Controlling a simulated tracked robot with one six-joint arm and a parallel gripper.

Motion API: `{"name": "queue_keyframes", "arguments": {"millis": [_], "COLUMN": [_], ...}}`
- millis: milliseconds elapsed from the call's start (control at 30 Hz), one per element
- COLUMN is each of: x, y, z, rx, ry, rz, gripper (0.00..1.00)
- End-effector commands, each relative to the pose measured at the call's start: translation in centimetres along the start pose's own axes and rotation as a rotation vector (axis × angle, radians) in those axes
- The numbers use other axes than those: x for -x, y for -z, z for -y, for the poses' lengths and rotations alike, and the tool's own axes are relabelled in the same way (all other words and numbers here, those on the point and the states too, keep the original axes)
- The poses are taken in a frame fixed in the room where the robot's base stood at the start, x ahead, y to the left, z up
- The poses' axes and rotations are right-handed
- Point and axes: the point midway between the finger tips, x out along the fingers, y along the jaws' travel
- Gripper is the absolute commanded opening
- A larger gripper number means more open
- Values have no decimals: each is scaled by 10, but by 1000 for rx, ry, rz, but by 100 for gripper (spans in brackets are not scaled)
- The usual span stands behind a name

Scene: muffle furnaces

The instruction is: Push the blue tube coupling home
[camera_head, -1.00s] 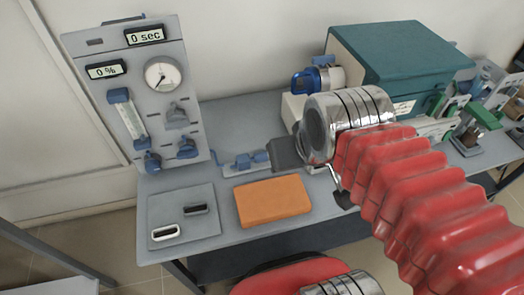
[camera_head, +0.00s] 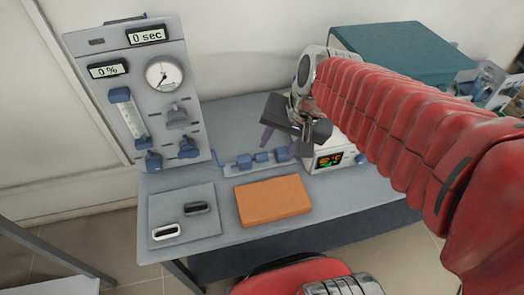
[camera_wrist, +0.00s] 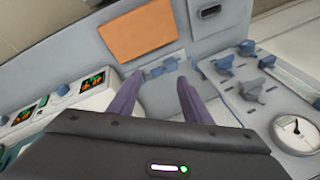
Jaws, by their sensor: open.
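Several blue fittings sit in a row on a grey rail at the back of the bench (camera_head: 252,159). They also show in the wrist view (camera_wrist: 163,67), just beyond my fingertips. I cannot tell which of them, if any, is the blue tube coupling. The larger blue ring fitting beside the teal furnace is hidden behind my arm. My gripper (camera_head: 276,144) hangs above the bench, right of the gauge panel and near the rail. In the wrist view, its two purple fingers (camera_wrist: 160,77) stand apart with nothing between them.
The grey gauge panel (camera_head: 135,60) stands left. An orange block (camera_head: 272,200) and a grey pad (camera_head: 190,222) with two slotted pieces lie in front. A white controller with a lit display (camera_head: 330,160) and the teal furnace (camera_head: 405,52) are right. The front bench is partly clear.

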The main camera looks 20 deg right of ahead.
Motion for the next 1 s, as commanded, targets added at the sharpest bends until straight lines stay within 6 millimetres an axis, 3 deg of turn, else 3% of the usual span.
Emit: {"name": "queue_keyframes", "arguments": {"millis": [367,700,1000], "x": [-53,-108,-146], "y": [46,86,109], "z": [0,-12,-25], "rx": [-412,-792,-1032], "ry": [34,52,59], "rz": [120,215,271], "gripper": [44,44,44]}}
